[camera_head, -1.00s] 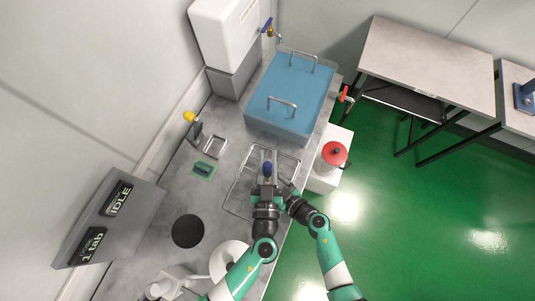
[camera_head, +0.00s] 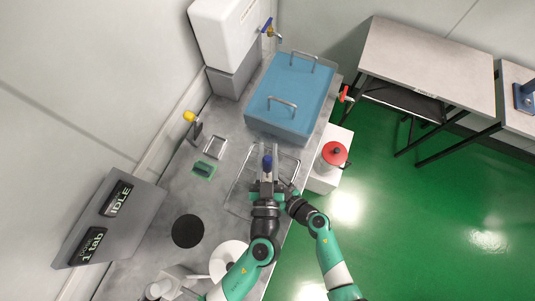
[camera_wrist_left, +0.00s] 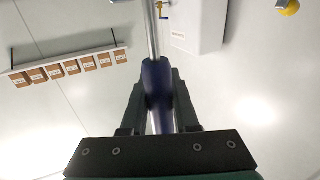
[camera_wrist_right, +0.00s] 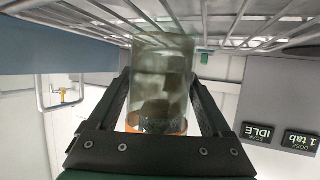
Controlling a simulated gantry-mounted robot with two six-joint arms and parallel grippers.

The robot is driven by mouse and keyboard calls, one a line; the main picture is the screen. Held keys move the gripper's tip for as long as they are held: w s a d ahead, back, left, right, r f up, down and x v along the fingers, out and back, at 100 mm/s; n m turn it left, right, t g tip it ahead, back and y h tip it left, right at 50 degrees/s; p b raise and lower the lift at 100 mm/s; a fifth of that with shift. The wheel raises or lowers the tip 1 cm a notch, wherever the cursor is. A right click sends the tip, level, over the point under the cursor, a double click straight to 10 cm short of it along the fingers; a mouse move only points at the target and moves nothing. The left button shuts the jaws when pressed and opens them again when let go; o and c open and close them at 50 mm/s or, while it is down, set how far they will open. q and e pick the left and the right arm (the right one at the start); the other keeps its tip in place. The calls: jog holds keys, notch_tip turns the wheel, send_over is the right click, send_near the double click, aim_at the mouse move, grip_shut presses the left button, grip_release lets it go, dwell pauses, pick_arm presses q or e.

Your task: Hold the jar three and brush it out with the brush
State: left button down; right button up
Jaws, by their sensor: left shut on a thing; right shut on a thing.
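My left gripper (camera_head: 266,180) is shut on the brush, whose dark blue handle (camera_head: 267,162) shows above the wire rack in the head view. In the left wrist view the brush handle (camera_wrist_left: 158,92) sits between the fingers and its metal shaft (camera_wrist_left: 152,35) runs out of the top of the picture. The bristles are out of sight. My right gripper (camera_wrist_right: 162,85) is shut on a cloudy, greyish glass jar (camera_wrist_right: 165,65) with orange at its lower end. In the head view the jar is hidden by my arms. I cannot tell whether the brush is inside it.
The wire rack (camera_head: 237,183) lies around my grippers. A red-lidded container (camera_head: 333,154) is to the right. A dark round opening (camera_head: 187,231) and a grey display panel (camera_head: 108,218) are to the left.

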pick_arm(q)
notch_tip(320, 180, down, 5)
jog(key=shift+r, duration=0.1)
dwell(0.4)
jog(key=shift+w, duration=0.15)
jog(key=shift+w, duration=0.15)
dwell(0.4)
jog(key=shift+w, duration=0.3)
dwell(0.3)
notch_tip(320, 180, up, 5)
dwell(0.5)
